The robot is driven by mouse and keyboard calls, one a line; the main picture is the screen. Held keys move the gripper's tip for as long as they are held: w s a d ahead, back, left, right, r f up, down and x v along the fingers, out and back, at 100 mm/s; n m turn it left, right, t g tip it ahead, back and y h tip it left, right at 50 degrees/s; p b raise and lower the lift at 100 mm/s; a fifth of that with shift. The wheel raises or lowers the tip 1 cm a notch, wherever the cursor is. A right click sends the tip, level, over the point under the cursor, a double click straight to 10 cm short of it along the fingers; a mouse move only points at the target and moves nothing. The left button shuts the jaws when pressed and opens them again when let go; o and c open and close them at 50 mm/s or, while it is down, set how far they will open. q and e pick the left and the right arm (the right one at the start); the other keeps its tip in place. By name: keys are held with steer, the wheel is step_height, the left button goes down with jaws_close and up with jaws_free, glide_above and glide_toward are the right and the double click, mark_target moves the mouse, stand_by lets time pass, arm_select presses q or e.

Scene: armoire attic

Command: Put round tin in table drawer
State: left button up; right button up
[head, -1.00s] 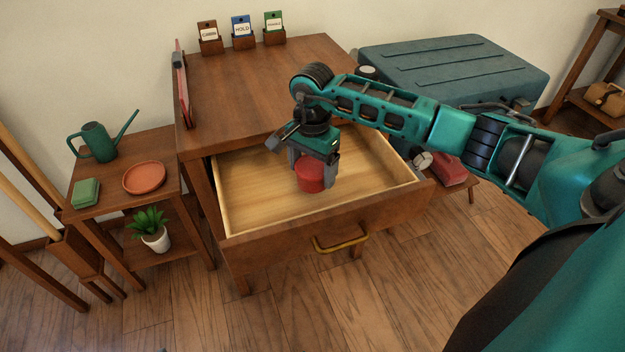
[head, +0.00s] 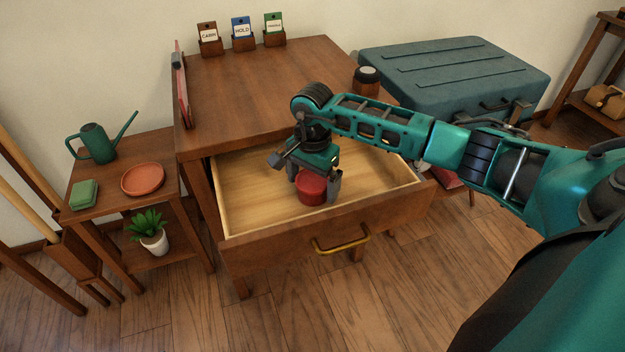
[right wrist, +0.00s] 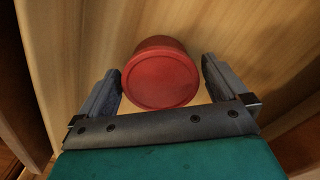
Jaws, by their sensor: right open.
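The round tin is red with a flat lid (head: 311,187). It is inside the open table drawer (head: 250,185), near the middle of its pale wooden floor. My right gripper (head: 318,192) is open, with one finger on each side of the tin. In the right wrist view the tin (right wrist: 160,76) sits between the spread fingers (right wrist: 163,88), with a gap on both sides. The drawer is pulled out from the brown table (head: 260,85) and has a brass handle (head: 342,243). My left gripper is not in view.
A blue-green trunk (head: 450,75) is to the right. A side table on the left holds a watering can (head: 98,143), an orange saucer (head: 143,178) and a green block (head: 84,194).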

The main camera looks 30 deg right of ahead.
mark_target(313, 179)
steer(key=shift+r+p, duration=0.3)
steer(key=shift+r, duration=0.2)
step_height(313, 179, up, 11)
steer(key=p, duration=0.2)
steer(key=shift+r, duration=0.15)
